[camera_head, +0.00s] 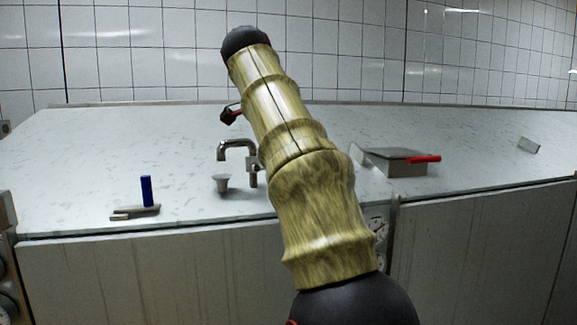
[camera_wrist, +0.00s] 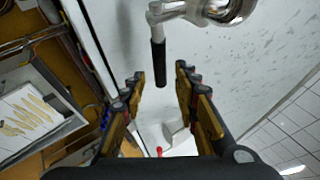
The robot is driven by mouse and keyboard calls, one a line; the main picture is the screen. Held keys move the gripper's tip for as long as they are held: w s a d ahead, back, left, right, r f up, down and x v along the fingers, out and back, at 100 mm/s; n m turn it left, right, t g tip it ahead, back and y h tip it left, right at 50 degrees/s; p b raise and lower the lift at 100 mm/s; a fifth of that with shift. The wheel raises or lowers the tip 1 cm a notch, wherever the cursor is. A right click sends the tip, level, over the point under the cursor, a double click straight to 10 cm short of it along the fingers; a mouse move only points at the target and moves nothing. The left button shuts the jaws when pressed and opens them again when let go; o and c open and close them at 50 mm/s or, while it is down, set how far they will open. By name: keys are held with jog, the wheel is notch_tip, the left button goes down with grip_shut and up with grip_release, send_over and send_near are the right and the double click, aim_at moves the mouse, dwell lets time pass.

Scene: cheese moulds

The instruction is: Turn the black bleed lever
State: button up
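The black bleed lever (camera_wrist: 158,62) shows in the wrist view as a straight black handle on a shiny metal fitting (camera_wrist: 182,9). The fitting ends in a round metal ring at the top of the picture. My gripper (camera_wrist: 160,76) is open, with one finger on each side of the lever's free end. I see gaps on both sides of the lever, and contact is not visible. In the head view my arm crosses the middle of the picture, and I cannot make out the black lever there.
The pale worktop (camera_head: 80,180) holds a blue-handled fitting (camera_head: 147,190) at the left, a curved metal tap (camera_head: 238,145) in the middle and a grey box (camera_head: 392,163) with a red handle (camera_head: 425,159) at the right. A tiled wall (camera_head: 360,60) stands behind.

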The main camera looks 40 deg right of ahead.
jog(key=shift+v, duration=1.95)
